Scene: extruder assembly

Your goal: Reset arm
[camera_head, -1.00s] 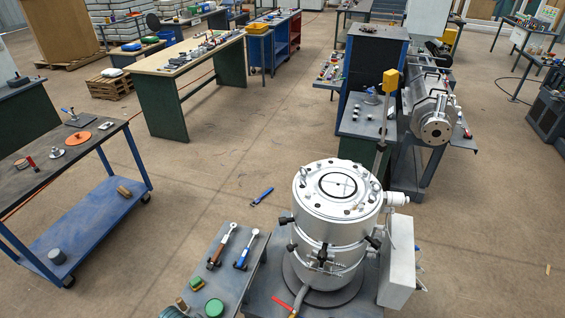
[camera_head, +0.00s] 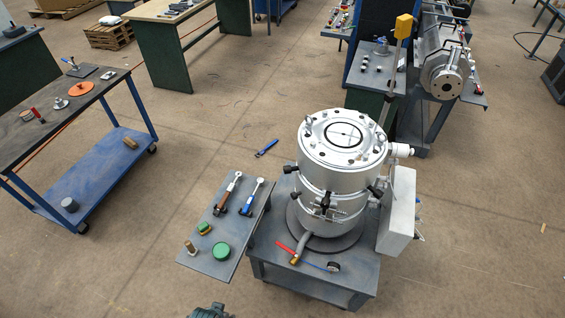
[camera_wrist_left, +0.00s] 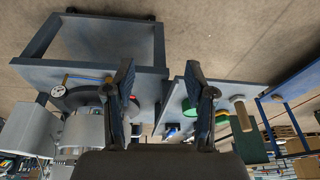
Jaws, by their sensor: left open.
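My left gripper (camera_wrist_left: 159,66) shows in the left wrist view, with its two dark fingers spread apart and nothing between them. Behind the fingers, the tool table and the machine's table appear upside down. In the head view, a small dark ridged part (camera_head: 208,311) shows at the bottom edge; I cannot tell whether it belongs to my arm. My right gripper is in neither view. The silver cylindrical machine (camera_head: 338,165) stands upright on a grey table (camera_head: 300,276), its lid on top.
A small grey table (camera_head: 235,230) left of the machine holds two wrenches, a green round piece (camera_head: 221,252) and smaller parts. A blue cart (camera_head: 100,165) stands at left. A blue-handled tool (camera_head: 266,148) lies on the floor. The floor between cart and tables is mostly clear.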

